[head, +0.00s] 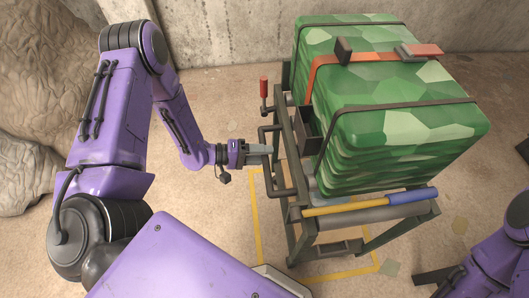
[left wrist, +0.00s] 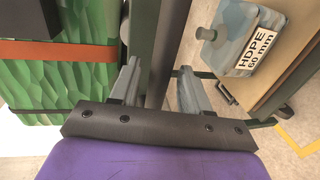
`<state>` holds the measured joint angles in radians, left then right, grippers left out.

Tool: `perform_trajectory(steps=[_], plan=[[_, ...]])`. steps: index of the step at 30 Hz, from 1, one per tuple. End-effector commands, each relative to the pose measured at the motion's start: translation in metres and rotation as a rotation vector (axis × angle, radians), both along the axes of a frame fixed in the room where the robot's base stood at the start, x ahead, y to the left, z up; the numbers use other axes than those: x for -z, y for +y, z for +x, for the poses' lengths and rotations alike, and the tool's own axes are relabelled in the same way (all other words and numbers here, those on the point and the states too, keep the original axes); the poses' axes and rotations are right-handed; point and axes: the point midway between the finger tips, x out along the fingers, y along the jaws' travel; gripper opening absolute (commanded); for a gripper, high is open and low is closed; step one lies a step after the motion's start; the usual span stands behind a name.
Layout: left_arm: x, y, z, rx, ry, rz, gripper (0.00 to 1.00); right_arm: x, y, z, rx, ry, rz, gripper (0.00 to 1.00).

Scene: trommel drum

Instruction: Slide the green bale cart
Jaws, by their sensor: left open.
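The bale cart's dark green frame (head: 294,235) stands right of centre in the head view and carries a green faceted bale (head: 400,125) tied with dark straps. A black handle (head: 276,188) sticks out from the cart's left side. My left gripper (head: 262,152) is open at this handle. In the left wrist view the fingers of the left gripper (left wrist: 158,70) are apart, with a dark bar (left wrist: 158,50) showing between them; contact cannot be told. The bale (left wrist: 75,80) is left of them. My right arm shows at the lower right edge of the head view; its jaw state is unclear.
A yellow floor outline (head: 258,225) surrounds the cart's base. A red-handled lever (head: 264,88) stands at its back left. A yellow and blue bar (head: 365,203) lies across its front. A concrete wall (head: 220,30) and rocks (head: 40,80) bound the back and left.

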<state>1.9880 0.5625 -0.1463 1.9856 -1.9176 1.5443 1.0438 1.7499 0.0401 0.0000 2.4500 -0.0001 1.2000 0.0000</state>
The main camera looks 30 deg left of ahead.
Motion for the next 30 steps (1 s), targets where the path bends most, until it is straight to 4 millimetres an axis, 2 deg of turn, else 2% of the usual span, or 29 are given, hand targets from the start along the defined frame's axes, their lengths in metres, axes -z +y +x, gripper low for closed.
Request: perform_trajectory(steps=[9,13,18,30], plan=[[-0.015,0.055,-0.042,-0.003,0.001,-0.001,0.46,-0.002,0.000,0.000,0.000,0.000,0.000,0.43],[-0.018,0.070,-0.055,-0.001,0.000,0.001,0.46,-0.002,0.000,0.000,0.000,0.000,0.000,0.43],[-0.020,0.076,-0.060,0.000,0.001,-0.001,0.46,-0.003,0.000,0.000,0.000,0.000,0.000,0.43],[-0.019,0.076,-0.060,0.000,0.001,-0.001,0.46,-0.002,0.000,0.000,0.000,0.000,0.000,0.43]])
